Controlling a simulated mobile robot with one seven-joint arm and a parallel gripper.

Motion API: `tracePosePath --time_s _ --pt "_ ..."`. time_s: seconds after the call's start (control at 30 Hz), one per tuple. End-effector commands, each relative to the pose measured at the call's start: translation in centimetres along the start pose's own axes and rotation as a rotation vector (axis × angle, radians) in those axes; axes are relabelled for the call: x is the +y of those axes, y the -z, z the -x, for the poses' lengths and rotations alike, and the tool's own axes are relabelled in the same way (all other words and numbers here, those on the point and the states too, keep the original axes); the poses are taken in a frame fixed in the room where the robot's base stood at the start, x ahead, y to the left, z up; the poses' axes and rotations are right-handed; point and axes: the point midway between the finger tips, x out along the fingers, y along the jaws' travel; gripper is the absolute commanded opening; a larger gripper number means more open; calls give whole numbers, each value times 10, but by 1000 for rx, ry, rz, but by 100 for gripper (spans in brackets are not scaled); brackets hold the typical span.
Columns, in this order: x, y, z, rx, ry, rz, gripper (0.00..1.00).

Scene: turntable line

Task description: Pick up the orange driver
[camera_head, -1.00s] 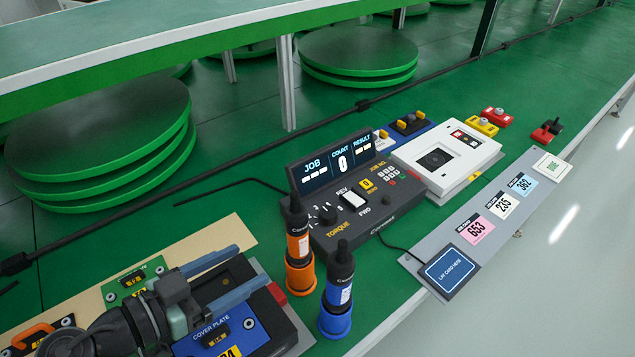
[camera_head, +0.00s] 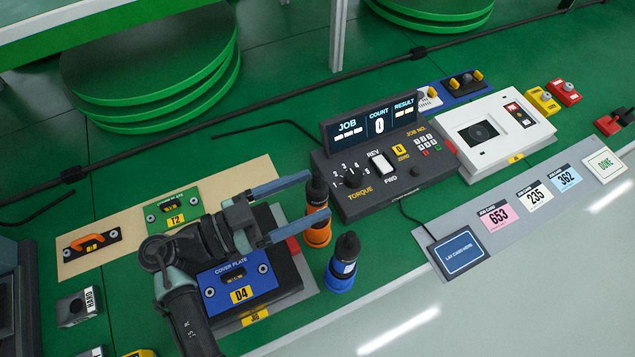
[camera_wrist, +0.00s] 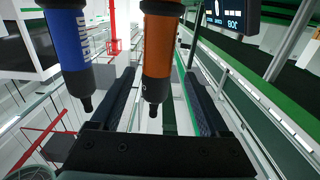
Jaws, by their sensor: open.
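The orange driver (camera_head: 317,222) stands upright in its orange holder, its black top pointing up. It also shows in the wrist view (camera_wrist: 158,50), upside down, with its black tip between my two fingers. My gripper (camera_head: 318,195) is open and level, with one fingertip on each side of the driver's upper part. In the wrist view, gaps show between the driver and both fingers, so I see no grip on it. The near finger partly covers the driver in the head view. The blue driver (camera_head: 341,264) stands in a blue holder just in front, outside the fingers.
A black torque controller (camera_head: 370,165) stands close to the right. A jig with a blue cover plate (camera_head: 238,280) lies below my gripper. A grey card strip (camera_head: 475,222) runs along the bench's front edge. A green plate marked T2 (camera_head: 174,212) lies on a tan board.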

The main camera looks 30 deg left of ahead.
Motion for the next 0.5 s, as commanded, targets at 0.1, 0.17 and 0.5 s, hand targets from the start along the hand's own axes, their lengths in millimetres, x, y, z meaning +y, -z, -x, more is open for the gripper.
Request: tracePosePath --time_s 0.1,0.17,0.5 --pt "2 1 -8 0 -2 1 79" --pt "3 3 -15 -1 -2 3 79" --pt "5 1 -54 -1 -1 0 79"
